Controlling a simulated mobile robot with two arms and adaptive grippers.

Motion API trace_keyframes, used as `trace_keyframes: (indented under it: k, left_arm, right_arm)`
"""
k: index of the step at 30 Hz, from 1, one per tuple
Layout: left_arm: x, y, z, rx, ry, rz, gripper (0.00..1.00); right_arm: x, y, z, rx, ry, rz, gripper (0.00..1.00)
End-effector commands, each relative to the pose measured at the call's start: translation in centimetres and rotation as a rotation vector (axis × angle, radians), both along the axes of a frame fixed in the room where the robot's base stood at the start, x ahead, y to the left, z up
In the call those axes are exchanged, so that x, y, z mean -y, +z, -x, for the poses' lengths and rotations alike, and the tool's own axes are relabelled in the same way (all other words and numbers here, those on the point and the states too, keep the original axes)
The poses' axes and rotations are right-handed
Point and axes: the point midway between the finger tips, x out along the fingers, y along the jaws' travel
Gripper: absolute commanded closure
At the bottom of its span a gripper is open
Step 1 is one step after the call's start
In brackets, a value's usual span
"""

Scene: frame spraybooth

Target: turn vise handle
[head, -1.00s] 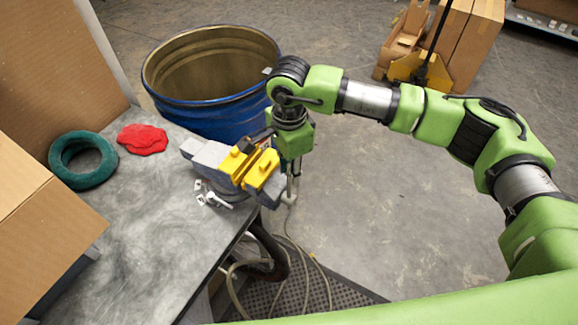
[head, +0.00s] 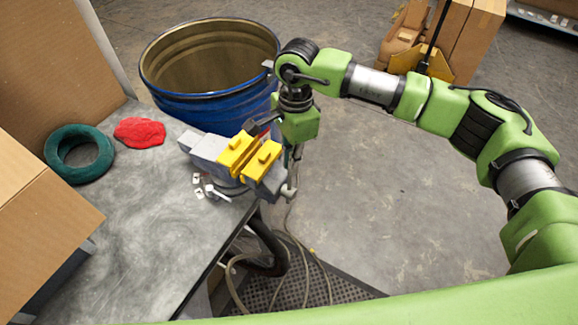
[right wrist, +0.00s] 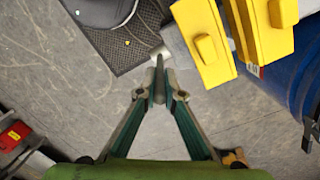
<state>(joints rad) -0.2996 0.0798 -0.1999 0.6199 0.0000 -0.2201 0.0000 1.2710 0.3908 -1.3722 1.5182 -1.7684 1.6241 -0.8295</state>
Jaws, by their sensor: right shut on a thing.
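The bench vise (head: 207,150), grey with yellow jaw covers (head: 262,163), sits at the corner of the worktable. Its jaws stand apart with a dark gap between them. My right gripper (head: 290,168) hangs at the vise's outer end, its fingers partly hidden behind the vise. In the right wrist view my right gripper (right wrist: 159,98) is shut on the vise handle (right wrist: 159,76), a thin grey bar between its two fingertips. The yellow covers (right wrist: 205,45) show just beyond, to the upper right. My left gripper is out of view.
A blue drum (head: 205,105) stands behind the vise. The grey worktable (head: 140,230) holds a green ring (head: 55,163), a red cloth (head: 140,132), small white pieces and a cardboard box (head: 45,215). Hoses hang below the table edge. Open floor lies to the right.

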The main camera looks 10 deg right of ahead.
Motion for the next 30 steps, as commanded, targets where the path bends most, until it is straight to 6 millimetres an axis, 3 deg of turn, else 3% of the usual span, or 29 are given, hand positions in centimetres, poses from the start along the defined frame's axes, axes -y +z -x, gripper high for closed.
trace_keyframes:
  k: [3,12,21,30]
  left_arm:
    - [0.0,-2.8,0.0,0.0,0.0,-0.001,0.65]
    - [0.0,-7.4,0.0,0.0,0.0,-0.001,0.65]
    - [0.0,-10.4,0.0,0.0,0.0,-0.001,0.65]
    - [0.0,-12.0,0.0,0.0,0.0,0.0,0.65]
  right_arm:
    - [0.6,-0.9,-1.1,-0.057,-0.008,-0.049,1.0]
    - [2.0,-1.4,-3.1,-0.23,-0.007,-0.177,1.0]
    - [2.9,-1.9,-4.4,-0.345,-0.005,-0.261,1.0]
    - [3.4,-2.1,-5.0,-0.41,-0.003,-0.308,1.0]
